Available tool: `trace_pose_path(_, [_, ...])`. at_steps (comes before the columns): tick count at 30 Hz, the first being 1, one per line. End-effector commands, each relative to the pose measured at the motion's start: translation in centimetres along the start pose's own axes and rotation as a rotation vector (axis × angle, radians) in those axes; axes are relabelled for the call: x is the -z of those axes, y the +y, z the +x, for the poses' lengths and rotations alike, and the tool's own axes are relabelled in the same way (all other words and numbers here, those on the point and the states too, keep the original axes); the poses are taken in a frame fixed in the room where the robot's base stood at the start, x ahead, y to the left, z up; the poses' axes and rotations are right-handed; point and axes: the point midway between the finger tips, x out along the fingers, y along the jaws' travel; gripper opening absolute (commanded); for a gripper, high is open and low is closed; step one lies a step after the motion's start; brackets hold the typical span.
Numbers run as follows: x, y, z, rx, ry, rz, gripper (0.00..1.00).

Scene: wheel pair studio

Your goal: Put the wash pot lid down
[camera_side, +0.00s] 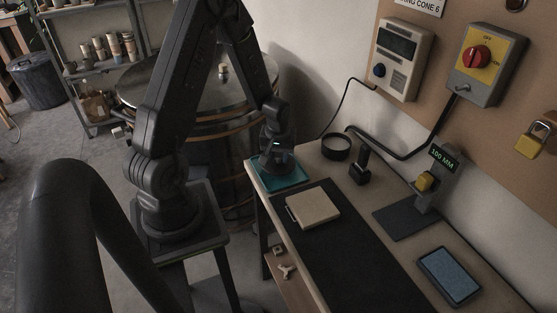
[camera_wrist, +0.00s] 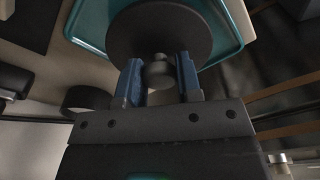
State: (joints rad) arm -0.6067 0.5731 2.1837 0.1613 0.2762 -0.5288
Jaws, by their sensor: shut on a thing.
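The wash pot lid is a dark round disc (camera_wrist: 160,32) with a small knob on top. My gripper (camera_wrist: 158,72) is shut on the knob, with a blue-padded finger on each side. In the side view my gripper (camera_side: 280,148) points down over the teal tray (camera_side: 265,178) at the far end of the bench. The tray also shows behind the lid in the wrist view (camera_wrist: 237,12). I cannot tell whether the lid touches the tray. A round black open-topped vessel (camera_side: 336,147), possibly the wash pot, stands right of the tray.
A cream square block (camera_side: 314,208) lies on the black mat (camera_side: 345,255). A small black stand (camera_side: 359,168), a gauge reading 100 MM (camera_side: 437,170) and a blue-screened tablet (camera_side: 449,275) are to the right. A barrel (camera_side: 200,130) stands behind the tray.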

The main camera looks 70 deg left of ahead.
Motion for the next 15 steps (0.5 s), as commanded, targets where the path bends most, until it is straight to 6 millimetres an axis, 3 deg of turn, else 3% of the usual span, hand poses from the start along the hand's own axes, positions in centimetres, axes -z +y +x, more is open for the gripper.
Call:
trace_pose_path(4, [-0.2,0.0,1.8,0.001,-0.001,0.0,0.09])
trace_pose_path(15, [-0.2,0.0,2.2,0.0,0.001,0.0,0.09])
